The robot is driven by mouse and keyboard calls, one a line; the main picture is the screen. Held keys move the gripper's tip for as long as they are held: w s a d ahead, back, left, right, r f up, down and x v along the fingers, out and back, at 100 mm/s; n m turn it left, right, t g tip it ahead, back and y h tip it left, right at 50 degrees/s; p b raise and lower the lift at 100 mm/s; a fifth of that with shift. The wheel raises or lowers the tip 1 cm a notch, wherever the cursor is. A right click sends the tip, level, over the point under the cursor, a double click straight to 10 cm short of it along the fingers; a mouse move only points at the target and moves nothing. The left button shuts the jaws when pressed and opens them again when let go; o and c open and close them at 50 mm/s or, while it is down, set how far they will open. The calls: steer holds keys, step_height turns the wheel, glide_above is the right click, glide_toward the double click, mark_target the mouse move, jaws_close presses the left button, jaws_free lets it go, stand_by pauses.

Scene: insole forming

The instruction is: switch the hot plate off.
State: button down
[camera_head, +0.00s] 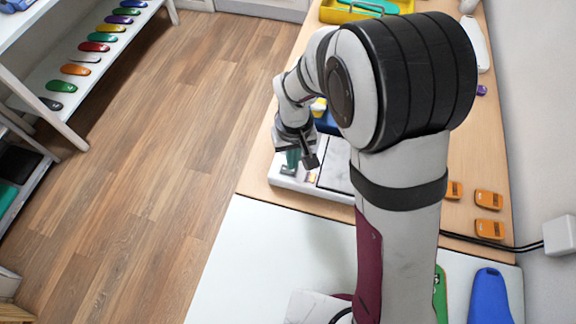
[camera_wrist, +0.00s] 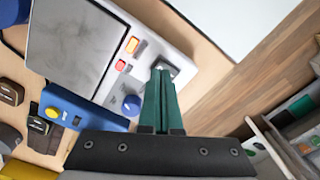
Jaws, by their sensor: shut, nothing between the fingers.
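The hot plate (camera_head: 316,178) lies on the wooden table, partly hidden behind my arm in the head view. In the wrist view its white body (camera_wrist: 188,40) carries a grey heating surface (camera_wrist: 72,42). Along its edge are an orange control (camera_wrist: 139,47), a red control (camera_wrist: 121,65), a blue knob (camera_wrist: 131,105) and a black switch (camera_wrist: 172,67). My gripper (camera_head: 292,160) is shut and empty, with green fingers. In the wrist view its fingertips (camera_wrist: 162,70) overlap the black switch; I cannot tell whether they touch it. The switch's position is unclear.
A blue device (camera_wrist: 85,108) with a yellow button lies beside the hot plate. Several orange items (camera_head: 488,200) and a black cable (camera_head: 490,243) lie right of my arm. A yellow tray (camera_head: 350,12) stands at the back. Shelves (camera_head: 75,70) with coloured insoles stand left, across open floor.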

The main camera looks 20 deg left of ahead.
steer(key=shift+f, duration=0.9)
stand_by(0.3)
steer(key=shift+r, duration=3.5)
steer(key=s+d+r+m, duration=0.45)
steer(key=d+r, duration=0.25)
steer(key=d, duration=0.2)
steer(key=s+d+r+m+y, duration=0.1)
steer(key=s+d+m, duration=0.2)
steer(key=s, duration=0.4)
steer(key=s+d+r+m, duration=0.1)
steer(key=s+d+m, duration=0.2)
steer(key=s, duration=0.4)
steer(key=shift+d+r+m+y, duration=0.15)
steer(key=shift+d+m+y, duration=0.2)
steer(key=shift+m, duration=0.2)
steer(key=shift+s, duration=0.1)
